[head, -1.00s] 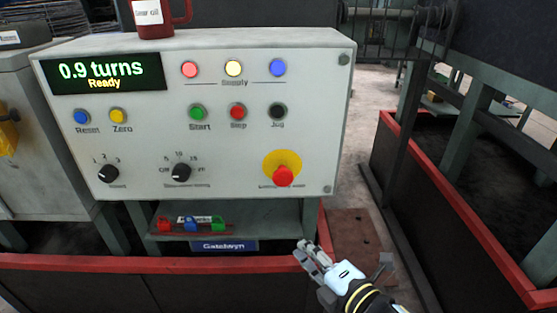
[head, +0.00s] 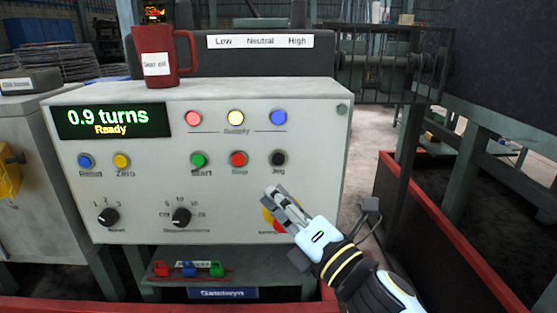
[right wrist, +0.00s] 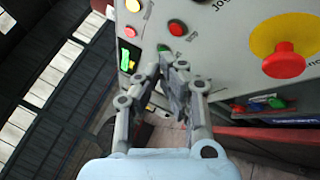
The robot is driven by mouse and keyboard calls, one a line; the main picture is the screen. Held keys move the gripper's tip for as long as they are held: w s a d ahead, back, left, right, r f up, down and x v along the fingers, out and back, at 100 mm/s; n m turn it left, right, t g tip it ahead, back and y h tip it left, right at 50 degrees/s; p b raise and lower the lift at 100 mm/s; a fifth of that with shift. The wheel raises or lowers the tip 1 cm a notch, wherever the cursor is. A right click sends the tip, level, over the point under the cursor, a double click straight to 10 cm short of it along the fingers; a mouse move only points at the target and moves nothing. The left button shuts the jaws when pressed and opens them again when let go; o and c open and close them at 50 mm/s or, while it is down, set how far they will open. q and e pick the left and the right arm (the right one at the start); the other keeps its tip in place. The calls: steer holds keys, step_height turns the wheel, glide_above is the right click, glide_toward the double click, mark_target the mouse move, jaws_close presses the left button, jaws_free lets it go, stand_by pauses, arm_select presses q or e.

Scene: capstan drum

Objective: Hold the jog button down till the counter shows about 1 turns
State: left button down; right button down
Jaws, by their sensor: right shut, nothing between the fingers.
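The counter display (head: 113,121) on the panel (head: 140,190) reads "0.9 turns" and "Ready". The black Jog button (head: 278,158) is at the panel's right side, right of the green Start (head: 198,160) and red Stop (head: 238,159) buttons. My right gripper (head: 276,195) is shut and empty, its tips below the Jog button and apart from it in the picture. It partly covers the red emergency stop on its yellow plate (head: 267,216). In the right wrist view the shut fingers (right wrist: 168,62) show near the panel, and the red mushroom button (right wrist: 284,63) is at upper right. My left gripper is not in view.
A red mug (head: 153,60) stands on top of the panel box. Knobs (head: 181,216) sit low on the panel, with small padlocks (head: 189,269) on a shelf beneath. A red-edged barrier (head: 440,215) stands to the right.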

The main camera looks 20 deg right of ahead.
mark_target(278, 159)
steer(key=shift+w, duration=0.15)
steer(key=shift+w+d+b, duration=0.3)
steer(key=shift+w+d, duration=0.1)
steer(key=shift+w, duration=0.95)
steer(key=shift+w+d+b, duration=0.25)
steer(key=shift+w+d, duration=0.15)
steer(key=shift+w, duration=1)
steer(key=shift+w+d+b, duration=0.3)
steer(key=shift+w+d, duration=0.1)
steer(key=shift+w, duration=0.95)
steer(key=shift+w, duration=0.1)
steer(key=shift+w+d, duration=0.1)
steer(key=shift+w, duration=0.2)
steer(key=shift+w+d, duration=0.15)
steer(key=shift+w, duration=0.25)
steer(key=shift+s, duration=0.1)
steer(key=shift+s+a, duration=0.25)
steer(key=shift+s, duration=0.45)
steer(key=shift+s, duration=0.1)
